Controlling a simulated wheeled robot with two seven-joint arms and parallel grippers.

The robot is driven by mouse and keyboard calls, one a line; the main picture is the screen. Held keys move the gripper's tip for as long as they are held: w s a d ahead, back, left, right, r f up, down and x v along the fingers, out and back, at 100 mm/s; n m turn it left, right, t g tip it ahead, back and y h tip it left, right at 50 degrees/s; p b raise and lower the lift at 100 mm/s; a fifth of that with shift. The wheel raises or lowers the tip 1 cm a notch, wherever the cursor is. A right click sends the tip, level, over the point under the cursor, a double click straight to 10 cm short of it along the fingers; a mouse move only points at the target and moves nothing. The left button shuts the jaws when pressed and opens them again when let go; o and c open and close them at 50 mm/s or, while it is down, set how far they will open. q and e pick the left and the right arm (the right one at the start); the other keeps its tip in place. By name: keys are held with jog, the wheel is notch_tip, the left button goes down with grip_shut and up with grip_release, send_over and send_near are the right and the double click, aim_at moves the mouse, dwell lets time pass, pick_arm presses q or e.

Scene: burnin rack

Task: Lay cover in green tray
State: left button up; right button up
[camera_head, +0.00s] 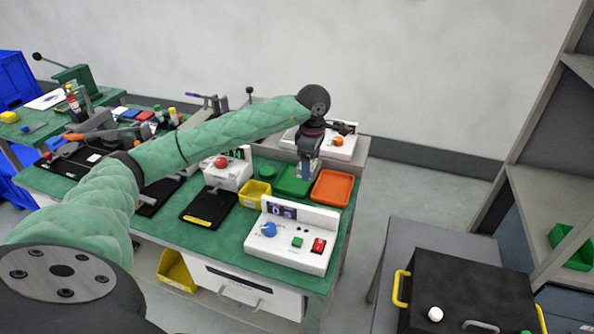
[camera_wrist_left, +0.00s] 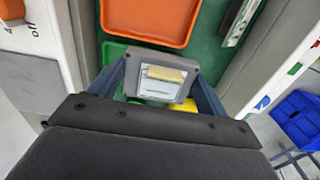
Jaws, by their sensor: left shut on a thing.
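My left gripper (camera_head: 307,170) reaches down over the green tray (camera_head: 288,186) from above. In the left wrist view the gripper (camera_wrist_left: 162,75) is shut on a grey square cover (camera_wrist_left: 184,62) with a pale window and a tan strip, one finger at each side. The green tray (camera_wrist_left: 112,50) shows partly behind the cover. In the head view, the gripper hides part of the tray, and the cover is hard to make out. I cannot tell whether the cover touches the tray. My right gripper is not in view.
An orange tray (camera_head: 332,188) stands right of the green tray, a yellow bin (camera_head: 255,194) left of it. A white control box (camera_head: 290,249) with knob and switches is in front. Another white box (camera_head: 341,148) stands behind. A black case (camera_head: 470,290) sits at right.

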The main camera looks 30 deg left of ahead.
pick_arm(q)
jog(key=p, duration=0.1)
send_over(298, 181)
jog(key=f, duration=0.3)
jog(key=shift+s+d, duration=0.15)
jog(key=shift+d, duration=0.1)
jog(key=shift+a+f, duration=0.3)
jog(key=shift+f, duration=0.1)
notch_tip(298, 181, down, 4)
jog(key=shift+r+p, duration=0.25)
jog(key=shift+p, duration=0.6)
jog(key=shift+f, duration=0.25)
jog(key=o, duration=0.7)
jog(key=shift+o, duration=0.2)
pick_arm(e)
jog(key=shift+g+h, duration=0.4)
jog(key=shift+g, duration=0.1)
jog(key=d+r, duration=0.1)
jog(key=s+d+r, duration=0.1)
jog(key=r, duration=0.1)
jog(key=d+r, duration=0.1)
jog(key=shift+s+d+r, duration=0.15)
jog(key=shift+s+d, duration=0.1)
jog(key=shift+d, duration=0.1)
